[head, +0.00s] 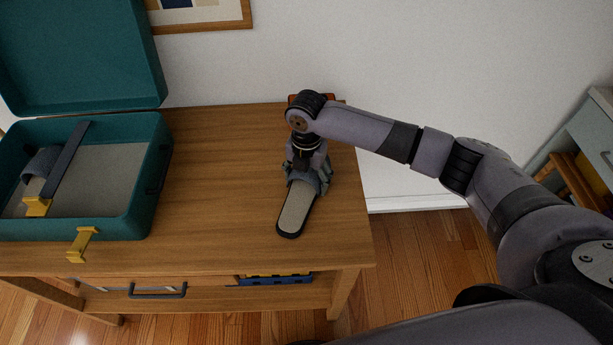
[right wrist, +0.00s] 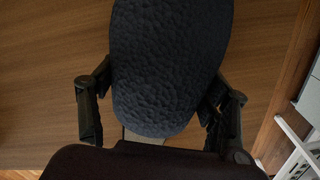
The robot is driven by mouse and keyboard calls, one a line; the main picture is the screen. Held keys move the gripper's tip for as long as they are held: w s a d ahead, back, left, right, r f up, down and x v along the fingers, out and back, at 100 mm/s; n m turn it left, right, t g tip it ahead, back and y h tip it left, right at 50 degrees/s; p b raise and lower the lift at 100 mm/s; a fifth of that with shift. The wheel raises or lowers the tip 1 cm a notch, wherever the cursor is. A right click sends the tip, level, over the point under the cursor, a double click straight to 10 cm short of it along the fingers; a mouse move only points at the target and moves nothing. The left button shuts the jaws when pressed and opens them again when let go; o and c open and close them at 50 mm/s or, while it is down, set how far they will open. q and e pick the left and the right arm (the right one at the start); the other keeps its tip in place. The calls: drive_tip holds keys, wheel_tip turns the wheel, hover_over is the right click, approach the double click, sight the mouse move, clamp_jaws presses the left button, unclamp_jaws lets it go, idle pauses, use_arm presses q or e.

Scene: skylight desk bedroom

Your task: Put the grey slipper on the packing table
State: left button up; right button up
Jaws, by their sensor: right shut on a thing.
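The grey slipper (head: 295,209) has a light grey insole and a dark sole edge. In the head view it is at the right part of the wooden packing table (head: 225,180), its open heel end toward the front edge. My right gripper (head: 308,178) is shut on the slipper's toe end from above. In the right wrist view the dark textured slipper (right wrist: 170,65) fills the space between the two fingers (right wrist: 160,115). I cannot tell whether its sole touches the tabletop. My left gripper is not in view.
An open teal suitcase (head: 110,225) stands on the table's left part, with a dark strap and another slipper-like item (head: 40,165) inside. A small orange-red object (head: 296,98) is partly hidden behind my right wrist. The table's middle is clear.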

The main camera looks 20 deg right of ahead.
drive_tip(key=o, duration=1.2)
drive_tip(key=shift+f, duration=0.1)
drive_tip(key=shift+o, duration=0.2)
wheel_tip(320, 180, up, 12)
drive_tip(key=shift+r+b, duration=0.2)
drive_tip(key=shift+b, duration=0.2)
